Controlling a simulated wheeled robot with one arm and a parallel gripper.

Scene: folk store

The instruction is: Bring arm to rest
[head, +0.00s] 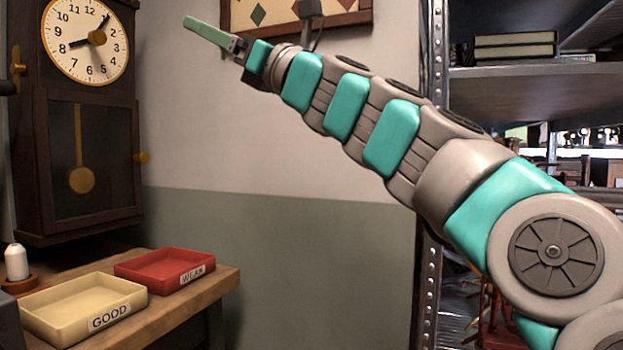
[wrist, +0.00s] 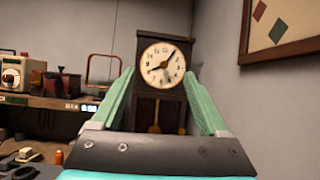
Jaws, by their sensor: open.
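My arm stretches from the lower right up to the upper left in the head view, raised in front of the wall. My gripper (head: 212,34) is at its end, high above the bench and to the right of the clock. In the wrist view my gripper (wrist: 160,98) shows two green fingers spread apart, with nothing between them. The clock (wrist: 163,62) stands beyond the fingers. No object is held.
A wooden bench (head: 190,306) at lower left holds a cream tray labelled GOOD (head: 84,308), a red tray labelled WEAK (head: 165,268) and a white spool (head: 16,262). A framed board (head: 345,10) hangs behind the arm. A metal shelf rack (head: 540,85) stands at right.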

